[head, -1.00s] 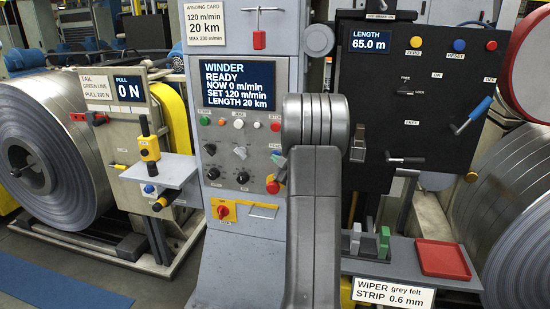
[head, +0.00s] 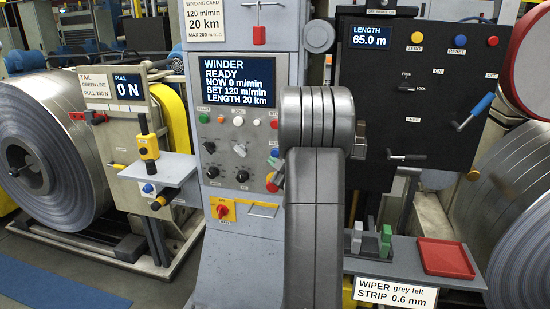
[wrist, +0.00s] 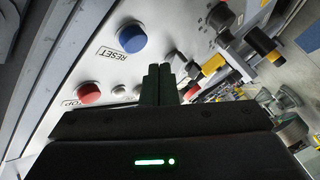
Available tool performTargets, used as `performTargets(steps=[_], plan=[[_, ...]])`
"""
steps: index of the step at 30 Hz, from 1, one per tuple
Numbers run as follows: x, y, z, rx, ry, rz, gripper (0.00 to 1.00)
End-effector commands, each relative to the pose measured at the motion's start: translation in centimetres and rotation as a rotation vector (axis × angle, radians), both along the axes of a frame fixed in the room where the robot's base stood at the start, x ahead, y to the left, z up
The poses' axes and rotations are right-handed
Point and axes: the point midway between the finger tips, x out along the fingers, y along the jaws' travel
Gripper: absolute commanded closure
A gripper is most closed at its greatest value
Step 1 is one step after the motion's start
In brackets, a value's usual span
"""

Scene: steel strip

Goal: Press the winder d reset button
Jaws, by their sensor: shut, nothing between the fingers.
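The blue reset button (wrist: 131,38) of the winder panel shows clearly in the wrist view, with its RESET label beside it. In the head view the reset button (head: 275,153) is a small blue spot, partly hidden at the edge of my arm. My gripper (wrist: 160,72) is shut and empty. In the wrist view its fingertips lie to the lower right of the blue button, apart from it in the picture; their distance from the panel is hard to tell. In the head view my gripper is hidden behind my arm. The winder screen (head: 238,82) reads READY, NOW 0 m/min.
The red stop button (wrist: 88,92) lies near the reset button. A red mushroom knob (wrist: 220,15) and black knobs are on the same panel. The black length panel (head: 420,130) has a second blue reset button (head: 460,41). A red tray (head: 445,258) sits on the right shelf.

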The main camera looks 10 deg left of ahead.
Motion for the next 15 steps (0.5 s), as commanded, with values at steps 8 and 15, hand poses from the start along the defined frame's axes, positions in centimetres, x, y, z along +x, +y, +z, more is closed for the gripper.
performTargets(steps=[8, 15], plan=[[-2.7, 0.1, -0.2, 0.0, 0.0, 0.001, 1.0], [-3.3, 0.1, 0.0, 0.0, 0.0, 0.0, 1.0]])
